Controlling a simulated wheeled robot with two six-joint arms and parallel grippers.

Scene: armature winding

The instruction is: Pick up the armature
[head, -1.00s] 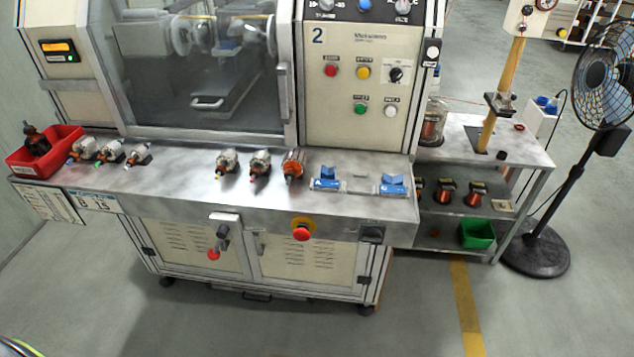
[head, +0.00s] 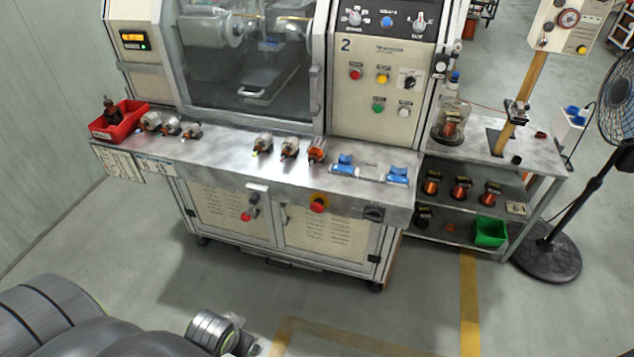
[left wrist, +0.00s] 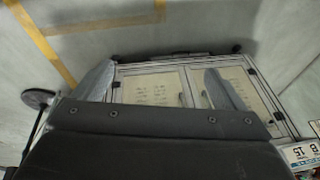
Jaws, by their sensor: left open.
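Several armatures lie on the metal ledge of the winding machine. Three pale ones sit at the left, one of them an armature (head: 151,121) nearest the red bin. Two more pale armatures (head: 263,142) (head: 289,147) lie mid-ledge. Beside them is an armature with orange-copper windings (head: 316,150). My left arm enters the head view at the lower left, well short of the ledge. In the left wrist view my left gripper (left wrist: 160,78) has its fingers wide apart with nothing between them. It faces the machine's cabinet doors (left wrist: 150,90). My right gripper is out of view.
A red bin (head: 133,112) with a dark part stands at the ledge's left end. Blue cradles (head: 345,165) stand at its right. A red stop button (head: 318,204) sticks out below the ledge. A side table (head: 540,155) and a fan (head: 547,262) stand right. Floor ahead is clear.

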